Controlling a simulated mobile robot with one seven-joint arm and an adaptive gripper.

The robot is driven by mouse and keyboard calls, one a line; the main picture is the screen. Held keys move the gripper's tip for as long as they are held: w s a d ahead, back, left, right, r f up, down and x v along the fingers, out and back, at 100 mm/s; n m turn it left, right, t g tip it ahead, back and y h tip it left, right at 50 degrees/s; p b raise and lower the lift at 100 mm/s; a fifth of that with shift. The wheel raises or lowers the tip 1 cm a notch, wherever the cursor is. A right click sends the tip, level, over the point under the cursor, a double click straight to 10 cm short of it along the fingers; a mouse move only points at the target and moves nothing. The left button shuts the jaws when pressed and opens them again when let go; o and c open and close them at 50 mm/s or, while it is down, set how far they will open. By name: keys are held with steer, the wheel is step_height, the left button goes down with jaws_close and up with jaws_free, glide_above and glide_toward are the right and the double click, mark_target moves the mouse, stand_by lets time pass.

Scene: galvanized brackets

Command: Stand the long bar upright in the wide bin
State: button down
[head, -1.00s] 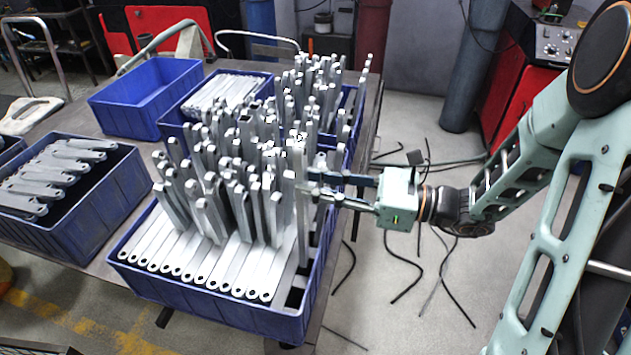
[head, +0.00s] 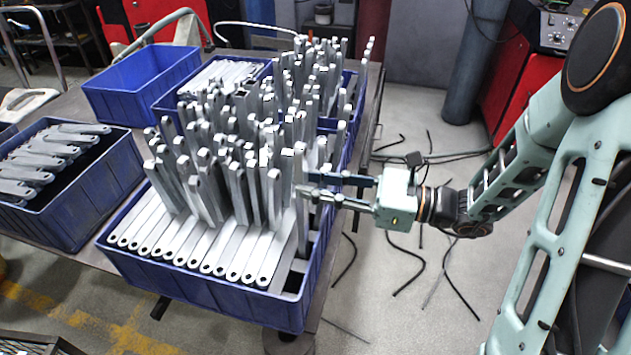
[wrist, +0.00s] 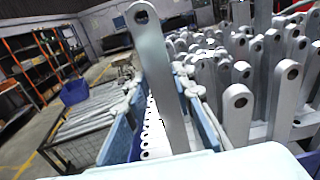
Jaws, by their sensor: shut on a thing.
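The long bar (head: 302,222) is a flat grey metal bar with a hole near its end. It stands about upright inside the right side of the wide bin (head: 200,287), a blue bin at the front of the table. My gripper (head: 308,187) reaches in from the right and is shut on the bar's upper part. In the wrist view the bar (wrist: 162,85) rises between my two fingers, its holed top above them. Its lower end is near the bin's floor; I cannot tell whether it touches.
Many upright bars (head: 235,185) crowd the bin left of and behind my gripper. Flat bars (head: 190,240) lie in a row at its front. Another blue bin (head: 75,190) with flat bars stands left, and an empty blue bin (head: 140,85) behind. The floor to the right has black cables.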

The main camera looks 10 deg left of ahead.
mark_target(306, 205)
steer(key=shift+f+b, duration=1.9)
steer(key=shift+f, duration=1.05)
steer(key=c, duration=1.6)
jaws_free()
steer(key=shift+d, duration=0.1)
steer(key=d, duration=0.8)
steer(key=s+d, duration=0.1)
steer(key=d, duration=0.2)
steer(key=shift+d, duration=0.4)
